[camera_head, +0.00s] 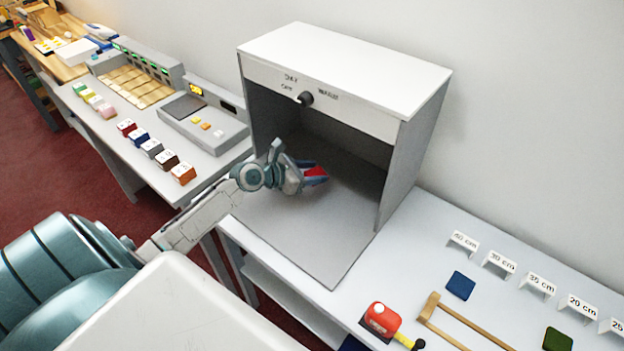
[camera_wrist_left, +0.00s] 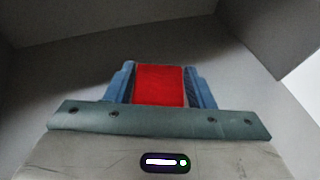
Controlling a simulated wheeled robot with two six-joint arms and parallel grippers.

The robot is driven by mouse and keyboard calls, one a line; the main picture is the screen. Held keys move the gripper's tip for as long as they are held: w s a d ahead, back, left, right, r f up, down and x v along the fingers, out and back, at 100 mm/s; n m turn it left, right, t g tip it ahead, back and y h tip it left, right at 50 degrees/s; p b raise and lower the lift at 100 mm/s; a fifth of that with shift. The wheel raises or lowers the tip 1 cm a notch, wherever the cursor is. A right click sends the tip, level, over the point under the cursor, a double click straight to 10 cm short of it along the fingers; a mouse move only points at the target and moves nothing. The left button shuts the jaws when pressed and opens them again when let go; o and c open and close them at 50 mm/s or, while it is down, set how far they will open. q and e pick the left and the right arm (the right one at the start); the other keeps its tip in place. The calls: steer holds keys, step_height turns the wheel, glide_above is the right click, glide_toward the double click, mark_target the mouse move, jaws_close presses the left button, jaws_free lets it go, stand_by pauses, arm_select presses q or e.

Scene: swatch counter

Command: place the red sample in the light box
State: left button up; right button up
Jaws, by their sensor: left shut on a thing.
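The light box (camera_head: 427,143) is a grey cabinet with a white top, an open front and a dark knob on its front panel. My left gripper (camera_head: 312,174) reaches into its opening and is shut on the red sample (camera_head: 317,173). In the left wrist view the red sample (camera_wrist_left: 160,85) sits between the two blue fingers of the gripper (camera_wrist_left: 160,88), with grey box surfaces around it. The gripper hides part of the sample in the head view. I cannot tell whether the sample touches the box floor (camera_head: 312,232). My right gripper is not in view.
On the right counter are a blue swatch (camera_head: 460,286), a green swatch (camera_head: 557,339), a red and yellow tool (camera_head: 382,319), a wooden frame (camera_head: 450,328) and distance cards (camera_head: 499,262). A grey device (camera_head: 203,118) and several small coloured blocks (camera_head: 153,149) stand on the left counter.

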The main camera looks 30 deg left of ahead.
arm_select(q)
step_height(320, 180, down, 3)
steer(key=shift+r, duration=0.15)
steer(key=shift+s+f, duration=0.1)
steer(key=shift+f, duration=0.1)
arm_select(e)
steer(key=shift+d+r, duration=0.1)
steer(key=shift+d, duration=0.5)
arm_select(q)
steer(key=o, duration=0.9)
steer(key=shift+r, duration=0.15)
steer(key=shift+s+a, duration=0.1)
steer(key=shift+s, duration=0.1)
steer(key=b+v, duration=0.1)
steer(key=v, duration=0.8)
steer(key=shift+s, duration=0.15)
steer(key=shift+v, duration=1.1)
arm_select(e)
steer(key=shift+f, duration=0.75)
